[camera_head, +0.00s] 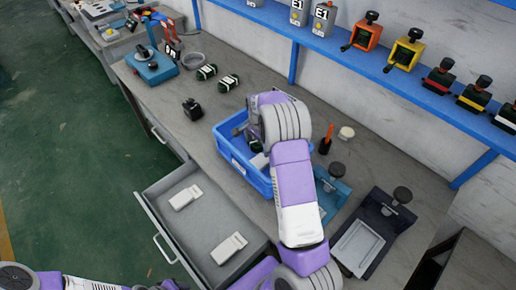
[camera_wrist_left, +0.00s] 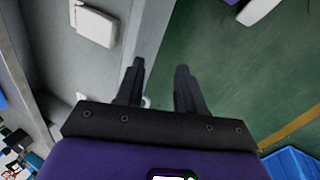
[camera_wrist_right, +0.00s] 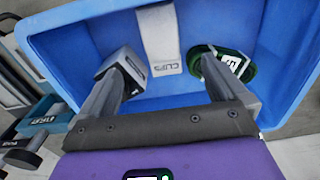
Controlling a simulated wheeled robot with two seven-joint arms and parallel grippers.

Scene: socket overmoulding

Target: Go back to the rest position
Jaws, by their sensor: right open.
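My right arm reaches over the blue bin (camera_head: 235,158) on the bench. In the right wrist view my right gripper (camera_wrist_right: 168,62) is open, its fingers reaching into the bin (camera_wrist_right: 75,45). A white box marked CLIPS (camera_wrist_right: 160,40), a dark green coil with a label (camera_wrist_right: 228,66) and a grey and black block (camera_wrist_right: 122,72) lie in the bin. The left finger overlaps the block in the picture; I cannot tell whether they touch. My left gripper (camera_wrist_left: 160,68) is open and empty near the drawer, with green floor below. Its fingers are not clear in the head view.
An open drawer (camera_head: 205,215) with two white boxes juts out at the front. Fixtures (camera_head: 372,232) stand right of the bin, and a blue fixture (camera_head: 152,66) stands at the far left. A blue shelf (camera_head: 345,62) with devices runs along the wall. Green floor (camera_head: 60,150) is clear at left.

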